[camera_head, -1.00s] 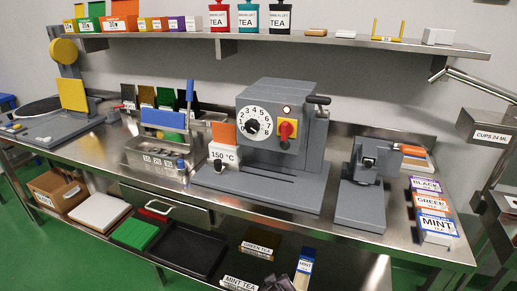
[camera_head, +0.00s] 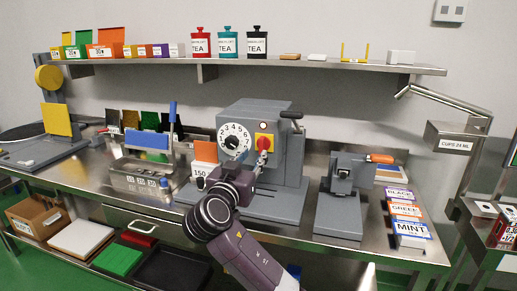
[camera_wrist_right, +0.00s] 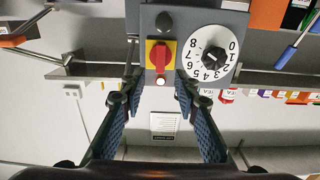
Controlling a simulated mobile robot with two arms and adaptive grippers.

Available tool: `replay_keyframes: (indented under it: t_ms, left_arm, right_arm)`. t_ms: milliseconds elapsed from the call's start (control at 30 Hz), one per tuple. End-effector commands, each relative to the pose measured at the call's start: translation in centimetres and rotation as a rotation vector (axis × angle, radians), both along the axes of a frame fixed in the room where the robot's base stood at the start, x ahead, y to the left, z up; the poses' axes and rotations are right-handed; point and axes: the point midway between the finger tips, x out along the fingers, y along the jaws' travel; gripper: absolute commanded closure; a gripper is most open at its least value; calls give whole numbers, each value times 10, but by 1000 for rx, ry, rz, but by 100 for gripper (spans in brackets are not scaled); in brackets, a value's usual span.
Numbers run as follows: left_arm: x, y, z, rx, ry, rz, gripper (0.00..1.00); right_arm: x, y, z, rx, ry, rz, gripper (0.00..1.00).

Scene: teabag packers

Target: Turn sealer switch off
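The grey sealer (camera_head: 258,112) stands on the steel bench. Its red rotary switch on a yellow plate (camera_head: 264,142) is on the front, right of the white number dial (camera_head: 234,138). A small round lamp (camera_head: 263,125) sits above the switch and looks pale and bright in the right wrist view (camera_wrist_right: 160,82). The switch (camera_wrist_right: 160,60) shows upside down there, its red handle upright. My right gripper (camera_head: 263,158) is at the sealer's front, just below the switch. Its fingers (camera_wrist_right: 158,80) are open, one to each side of the switch line, with nothing between them. My left gripper is not in view.
A small grey press (camera_head: 348,185) stands right of the sealer, with labelled tea boxes (camera_head: 403,212) beyond it. A steel holder (camera_head: 140,180) is to the left. A shelf (camera_head: 330,66) with tins and boxes runs above.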

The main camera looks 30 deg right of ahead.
Motion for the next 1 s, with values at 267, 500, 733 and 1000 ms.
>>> replay_keyframes:
  t_ms: [267,500,733,1000]
  left_arm:
    - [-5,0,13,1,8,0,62]
    - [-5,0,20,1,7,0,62]
    - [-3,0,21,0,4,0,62]
    - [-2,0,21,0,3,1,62]
  right_arm:
    - [25,-32,4,-5,2,-5,71]
    - [45,-54,2,-3,3,-3,71]
    - [49,-58,0,-1,2,0,71]
    - [49,-58,0,-1,3,0,86]
